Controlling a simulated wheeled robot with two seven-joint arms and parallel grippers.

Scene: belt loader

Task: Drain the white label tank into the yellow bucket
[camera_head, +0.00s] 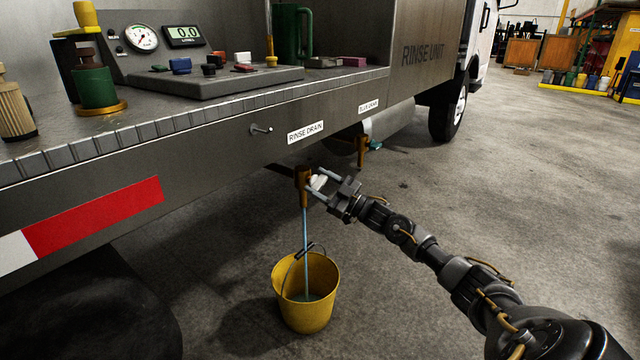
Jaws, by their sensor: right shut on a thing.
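A brass drain valve (304,180) hangs under the truck bed's edge, below a white label (305,132) reading "RINSE DRAIN". My right gripper (318,185) is shut on the valve's white handle (317,182). A thin pale-blue stream (305,225) runs from the valve down into the yellow bucket (310,310), which stands upright on the floor under it. Some liquid shows inside the bucket; its exact level is hard to tell. The bucket's dark handle is tilted up near the stream. My left gripper is not in view.
A second brass valve (362,150) with a teal handle hangs to the right, under another white label (369,107). The bed (120,135) carries a gauge (142,37), a digital display (184,36) reading about 0.0, and a green jug (291,35). Floor to the right is clear.

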